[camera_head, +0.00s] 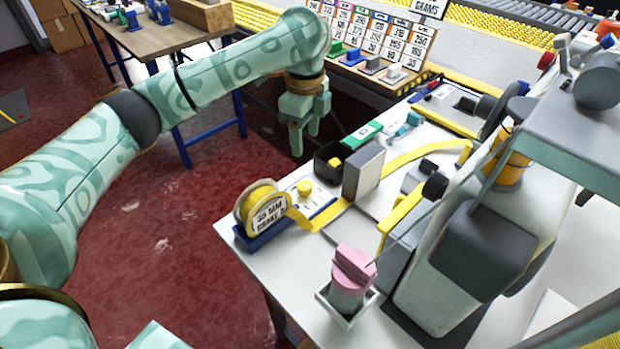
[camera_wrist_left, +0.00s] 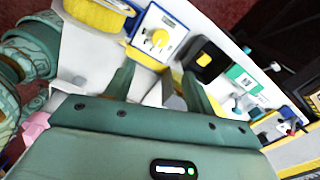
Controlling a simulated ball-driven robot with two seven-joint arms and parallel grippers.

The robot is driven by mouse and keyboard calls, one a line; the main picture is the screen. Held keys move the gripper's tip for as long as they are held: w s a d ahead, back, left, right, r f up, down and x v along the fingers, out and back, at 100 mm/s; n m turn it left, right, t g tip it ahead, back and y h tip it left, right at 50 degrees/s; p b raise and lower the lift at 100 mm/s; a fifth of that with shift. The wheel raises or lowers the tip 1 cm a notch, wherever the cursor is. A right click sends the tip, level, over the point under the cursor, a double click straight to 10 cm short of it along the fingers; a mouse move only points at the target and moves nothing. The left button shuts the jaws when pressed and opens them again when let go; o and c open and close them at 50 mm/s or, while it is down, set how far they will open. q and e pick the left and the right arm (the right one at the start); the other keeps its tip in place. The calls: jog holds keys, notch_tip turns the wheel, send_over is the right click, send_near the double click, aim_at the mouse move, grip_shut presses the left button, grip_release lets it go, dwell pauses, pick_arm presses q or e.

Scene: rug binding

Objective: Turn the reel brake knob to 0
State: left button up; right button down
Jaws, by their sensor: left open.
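The reel brake knob (camera_head: 304,187) is a small yellow knob on a white dial plate beside the yellow tape reel (camera_head: 262,207), near the table's left edge. In the left wrist view the knob (camera_wrist_left: 160,38) sits on a white plate with a blue border; its marks are too small to read. My left gripper (camera_head: 303,142) is open and empty, pointing down, beyond the knob in the head view and apart from it. In the left wrist view its two fingers (camera_wrist_left: 158,88) are spread, with the knob past their tips. My right gripper is not in view.
A black box with a yellow button (camera_head: 333,160) and a grey block (camera_head: 363,170) stand close to the dial. Yellow tape (camera_head: 405,158) runs across the white table (camera_head: 285,262). A pink object (camera_head: 353,268) and a large sewing machine (camera_head: 455,255) stand at the front right.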

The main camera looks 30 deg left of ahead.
aim_at(306, 185)
pick_arm(q)
notch_tip(306, 185, down, 14)
jog(key=b, duration=0.8)
jog(key=shift+w+f, duration=0.1)
jog(key=shift+f, duration=0.05)
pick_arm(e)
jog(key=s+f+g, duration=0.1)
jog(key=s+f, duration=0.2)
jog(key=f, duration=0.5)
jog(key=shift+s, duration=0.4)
pick_arm(q)
jog(key=shift+c, duration=0.3)
jog(key=c, duration=0.9)
